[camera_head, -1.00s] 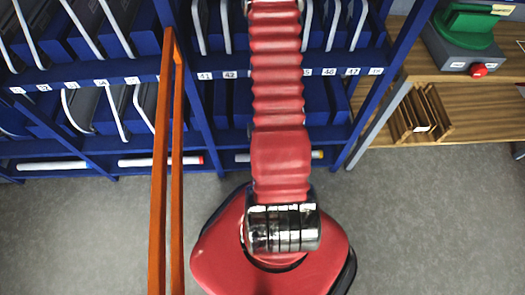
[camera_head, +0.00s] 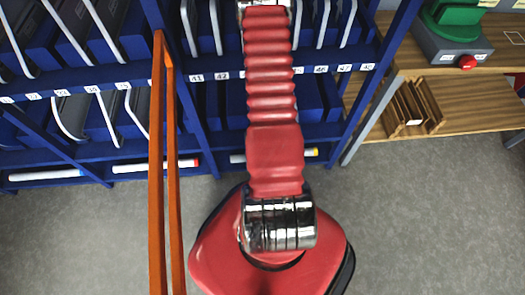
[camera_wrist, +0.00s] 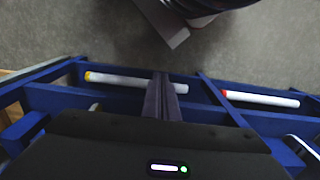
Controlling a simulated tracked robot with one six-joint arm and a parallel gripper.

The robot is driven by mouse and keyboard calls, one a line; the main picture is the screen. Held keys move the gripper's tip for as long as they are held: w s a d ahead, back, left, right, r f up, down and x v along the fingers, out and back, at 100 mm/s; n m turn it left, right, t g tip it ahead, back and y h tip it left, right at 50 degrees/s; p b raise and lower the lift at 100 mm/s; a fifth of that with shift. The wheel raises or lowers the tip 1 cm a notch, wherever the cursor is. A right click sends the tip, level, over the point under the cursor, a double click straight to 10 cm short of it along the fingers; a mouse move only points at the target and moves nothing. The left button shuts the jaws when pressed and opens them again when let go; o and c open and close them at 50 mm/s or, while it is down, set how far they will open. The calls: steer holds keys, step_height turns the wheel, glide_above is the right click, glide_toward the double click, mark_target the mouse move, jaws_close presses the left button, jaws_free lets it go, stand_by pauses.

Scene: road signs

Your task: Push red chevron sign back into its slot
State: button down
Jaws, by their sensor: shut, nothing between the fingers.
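No red chevron sign can be made out in either view; the faces of the signs in the rack are turned away or hidden. The blue rack (camera_head: 118,73) holds several grey-edged signs in numbered slots. My gripper (camera_wrist: 162,77) shows in the wrist view with its two dark fingers shut together and empty. Its fingertips appear over the lower part of the rack, by a white tube with a yellow end (camera_wrist: 135,81). In the head view my arm reaches up over the rack and its end is out of view.
A white tube with a red end (camera_head: 155,166) lies on the rack's lowest shelf. Grey floor (camera_head: 420,220) is clear in front.

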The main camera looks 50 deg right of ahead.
steer(key=w+d+f, duration=0.2)
steer(key=d+f, duration=0.1)
steer(key=f, duration=0.4)
steer(key=shift+w+f, duration=0.2)
steer(key=shift+w, duration=0.15)
steer(key=shift+d, duration=0.15)
stand_by(0.4)
